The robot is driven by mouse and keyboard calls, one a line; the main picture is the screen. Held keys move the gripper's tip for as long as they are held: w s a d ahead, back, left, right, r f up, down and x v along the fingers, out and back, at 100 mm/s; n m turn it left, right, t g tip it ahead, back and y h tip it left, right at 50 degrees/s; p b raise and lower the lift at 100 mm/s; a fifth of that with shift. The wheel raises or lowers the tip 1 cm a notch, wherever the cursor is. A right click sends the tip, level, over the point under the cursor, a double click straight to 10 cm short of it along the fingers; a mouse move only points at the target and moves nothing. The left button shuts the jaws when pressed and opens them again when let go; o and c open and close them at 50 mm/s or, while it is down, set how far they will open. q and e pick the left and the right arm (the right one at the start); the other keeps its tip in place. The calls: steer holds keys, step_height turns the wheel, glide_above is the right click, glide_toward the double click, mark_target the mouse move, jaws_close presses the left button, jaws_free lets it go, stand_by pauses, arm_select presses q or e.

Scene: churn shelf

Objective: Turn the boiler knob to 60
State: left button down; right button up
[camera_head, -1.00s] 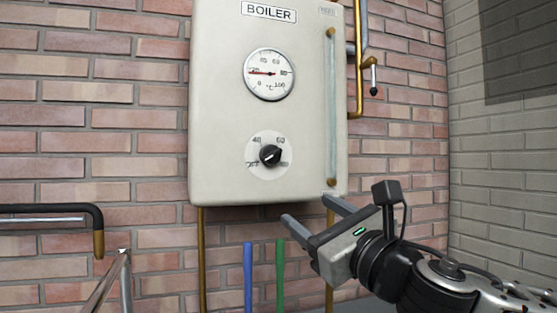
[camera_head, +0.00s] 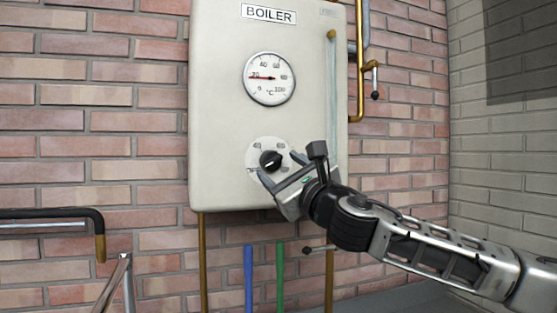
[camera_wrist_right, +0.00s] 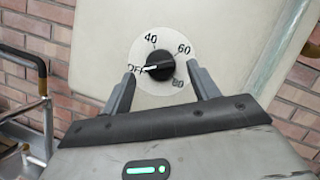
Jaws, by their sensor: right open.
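The boiler (camera_head: 225,60) is a cream box on the brick wall. Its black knob (camera_head: 270,160) sits on a round white dial low on the front, and it shows in the right wrist view (camera_wrist_right: 159,66). The dial reads OFF, 40, 60 and 80; the knob's white line points to OFF. My right gripper (camera_head: 276,170) is open in front of the dial. In the right wrist view its fingers (camera_wrist_right: 160,78) stand on either side of the knob's lower part, apart from it. My left gripper is not in view.
A round temperature gauge (camera_head: 269,78) above the knob reads about 20. A glass tube (camera_head: 332,110) runs down the boiler's right side. Brass pipes (camera_head: 357,80) and a blue pipe (camera_head: 248,275) and green pipe (camera_head: 280,275) are nearby.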

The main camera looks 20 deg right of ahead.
steer(key=shift+x, duration=0.9)
steer(key=shift+c, duration=0.3)
steer(key=c, duration=0.9)
steer(key=shift+c, duration=0.2)
